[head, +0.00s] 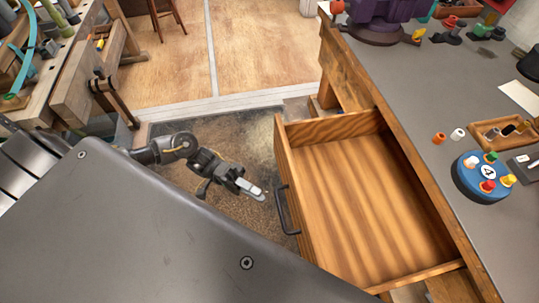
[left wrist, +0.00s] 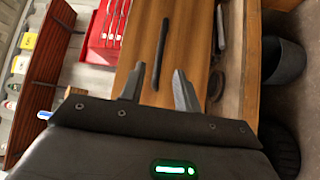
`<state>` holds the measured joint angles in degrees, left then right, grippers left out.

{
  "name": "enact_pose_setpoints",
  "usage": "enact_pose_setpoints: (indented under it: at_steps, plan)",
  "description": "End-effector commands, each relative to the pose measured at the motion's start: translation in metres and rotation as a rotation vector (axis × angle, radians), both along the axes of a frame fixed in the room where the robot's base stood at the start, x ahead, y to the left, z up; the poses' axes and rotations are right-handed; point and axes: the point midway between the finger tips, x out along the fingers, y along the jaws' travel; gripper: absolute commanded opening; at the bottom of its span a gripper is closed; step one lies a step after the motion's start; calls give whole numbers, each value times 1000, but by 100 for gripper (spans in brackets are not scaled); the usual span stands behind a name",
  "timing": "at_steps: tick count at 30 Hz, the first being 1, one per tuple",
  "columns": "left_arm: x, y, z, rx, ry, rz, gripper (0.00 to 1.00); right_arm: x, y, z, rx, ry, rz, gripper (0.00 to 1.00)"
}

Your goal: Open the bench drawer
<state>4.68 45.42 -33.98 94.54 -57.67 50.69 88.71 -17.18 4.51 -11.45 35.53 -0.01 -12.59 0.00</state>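The bench drawer (head: 365,190) is pulled far out from the wooden workbench, and its inside looks empty. Its dark bar handle (head: 283,210) is on the front panel, facing left. My left gripper (head: 252,188) is just left of the handle, apart from it and empty. In the left wrist view, the left gripper's two fingers (left wrist: 158,88) are spread, with bare wood beyond and a dark bar (left wrist: 160,55) that looks like the handle. My right gripper is not in view.
The grey bench top (head: 430,100) carries a blue round piece (head: 483,190) and a wooden tray (head: 475,128). Another workbench (head: 75,80) stands at the left. A dark mat (head: 240,140) covers the floor by the drawer. A red case (left wrist: 100,42) shows in the wrist view.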

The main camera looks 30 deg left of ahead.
Motion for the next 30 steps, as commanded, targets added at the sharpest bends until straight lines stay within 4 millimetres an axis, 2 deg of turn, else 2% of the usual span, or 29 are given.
enact_pose_setpoints:
  at_steps: [3, 9, 26, 29, 30]
  plan:
    - [2, 16, -4, 2, -1, 0, 32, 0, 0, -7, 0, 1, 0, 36]
    - [2, 26, -3, 0, -1, 0, 32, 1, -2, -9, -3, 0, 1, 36]
    - [2, 26, -3, -2, -12, 1, 32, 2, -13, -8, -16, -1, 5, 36]
    - [3, 25, -8, 20, -101, 16, 32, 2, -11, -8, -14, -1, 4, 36]
    - [8, 24, -15, 51, -179, 38, 32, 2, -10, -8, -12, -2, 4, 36]
